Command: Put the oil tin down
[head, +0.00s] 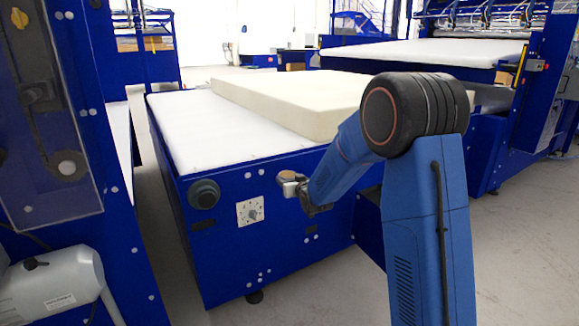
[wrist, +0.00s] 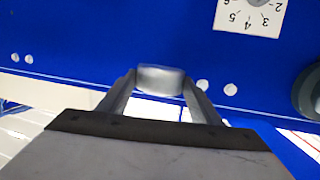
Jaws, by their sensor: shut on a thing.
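The oil tin is a small, round silver tin (wrist: 160,80) between the two fingers of my gripper (wrist: 158,88) in the wrist view. My gripper is shut on it. In the head view, my gripper (head: 290,183) is in front of the blue end panel of a machine table, to the right of the dial plate. In the wrist view the blue panel fills the background behind the tin.
The machine table (head: 190,140) has a white top with a cream foam block (head: 290,100) on it; its left part is bare. The panel carries a dial plate (head: 250,211) and a round dark knob (head: 204,194). Another blue machine (head: 75,120) stands close on the left.

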